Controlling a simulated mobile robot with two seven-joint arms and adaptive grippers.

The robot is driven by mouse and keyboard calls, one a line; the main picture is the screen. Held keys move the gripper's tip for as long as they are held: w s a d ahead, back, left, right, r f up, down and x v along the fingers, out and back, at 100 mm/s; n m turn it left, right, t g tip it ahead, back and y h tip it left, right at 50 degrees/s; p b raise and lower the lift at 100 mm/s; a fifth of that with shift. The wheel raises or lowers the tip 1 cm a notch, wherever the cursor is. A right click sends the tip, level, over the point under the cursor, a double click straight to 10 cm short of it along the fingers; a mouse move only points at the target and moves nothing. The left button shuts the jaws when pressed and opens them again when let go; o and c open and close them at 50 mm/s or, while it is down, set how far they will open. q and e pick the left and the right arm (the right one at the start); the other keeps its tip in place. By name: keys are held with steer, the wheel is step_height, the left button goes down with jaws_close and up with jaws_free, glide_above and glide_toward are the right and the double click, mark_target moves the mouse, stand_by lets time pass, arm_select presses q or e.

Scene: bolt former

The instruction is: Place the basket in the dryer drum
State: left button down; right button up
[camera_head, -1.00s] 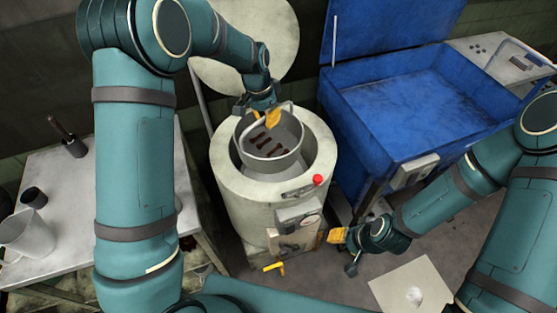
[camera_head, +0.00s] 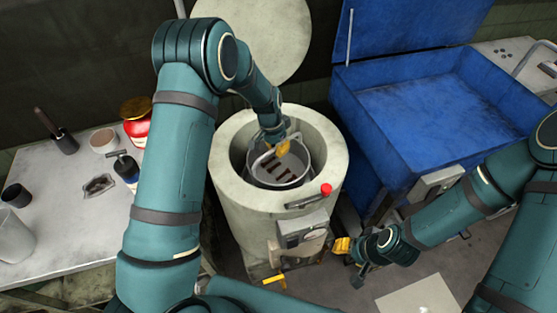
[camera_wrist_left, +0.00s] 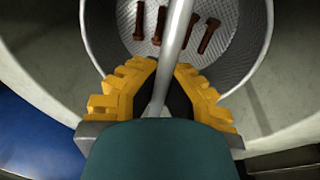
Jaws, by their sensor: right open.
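The grey metal basket (camera_head: 281,183) sits low inside the opening of the cream dryer drum (camera_head: 236,187), with several brown bolts (camera_head: 283,172) in it. Its rim looks below the drum's top edge; whether it touches the drum floor is hidden. My left gripper (camera_head: 283,146) is above the basket, on its handle. In the left wrist view the yellow fingers of my left gripper (camera_wrist_left: 160,85) close around the handle (camera_wrist_left: 178,40), over the mesh basket (camera_wrist_left: 235,75). My right gripper (camera_head: 347,259) is open and empty, low beside the dryer's front box.
The round dryer lid (camera_head: 262,35) stands open behind the drum. A blue bin (camera_head: 415,115) with a raised lid is at the right. A table (camera_head: 75,215) at the left holds a red jar (camera_head: 137,127) and cups. A red button (camera_head: 326,190) is on the drum's front.

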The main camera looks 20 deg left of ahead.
arm_select(q)
step_height(320, 180, down, 4)
steer(key=shift+w+f+b, duration=0.1)
steer(key=shift+b, duration=0.3)
steer(key=c, duration=1.1)
jaws_free()
steer(key=shift+c, duration=0.2)
steer(key=shift+r, duration=0.25)
step_height(320, 180, up, 12)
steer(key=a+p, duration=0.2)
steer(key=shift+f, duration=0.2)
